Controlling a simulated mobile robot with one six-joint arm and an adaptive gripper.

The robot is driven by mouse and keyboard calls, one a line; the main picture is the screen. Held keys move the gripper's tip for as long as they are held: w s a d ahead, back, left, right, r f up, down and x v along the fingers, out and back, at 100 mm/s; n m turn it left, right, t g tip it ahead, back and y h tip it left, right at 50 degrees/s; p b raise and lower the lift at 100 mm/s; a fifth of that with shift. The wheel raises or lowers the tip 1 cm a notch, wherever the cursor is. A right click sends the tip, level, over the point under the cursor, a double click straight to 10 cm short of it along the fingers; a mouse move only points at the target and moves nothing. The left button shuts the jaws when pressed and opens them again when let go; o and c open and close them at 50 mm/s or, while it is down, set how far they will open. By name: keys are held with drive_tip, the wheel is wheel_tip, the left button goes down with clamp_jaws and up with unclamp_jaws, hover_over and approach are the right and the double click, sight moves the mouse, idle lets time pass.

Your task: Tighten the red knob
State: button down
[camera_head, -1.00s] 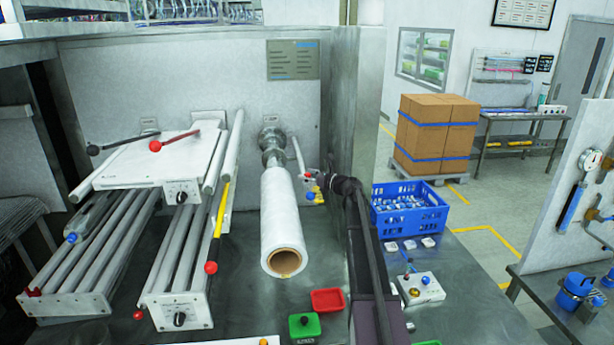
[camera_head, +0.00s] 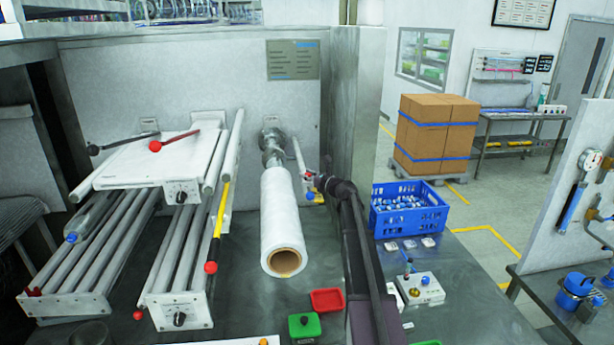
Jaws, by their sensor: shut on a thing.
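A small red knob (camera_head: 309,174) shows on a fitting by the back panel, right of the film roll, with a blue part (camera_head: 310,196) below it. My gripper (camera_head: 318,182) is at the knob's right side, at the end of my dark arm. It is shut on the knob, as far as this small view shows. The fingertips and most of the knob's right side are hidden by the gripper and arm.
A white film roll (camera_head: 282,225) on its spindle lies left of my arm. A lever with a red ball (camera_head: 211,267) stands farther left. A blue crate (camera_head: 409,210) is on the right. A red tray (camera_head: 327,300) and green box (camera_head: 304,325) are in front.

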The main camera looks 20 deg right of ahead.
drive_tip(key=shift+m+t+h, duration=0.3)
drive_tip(key=shift+m+h, duration=0.2)
drive_tip(key=shift+h, duration=0.3)
drive_tip(key=shift+c, duration=1.9)
unclamp_jaws()
drive_tip(key=shift+s, duration=0.1)
drive_tip(key=v, duration=1.1)
drive_tip(key=shift+s+d, duration=0.15)
drive_tip(key=shift+s, duration=0.2)
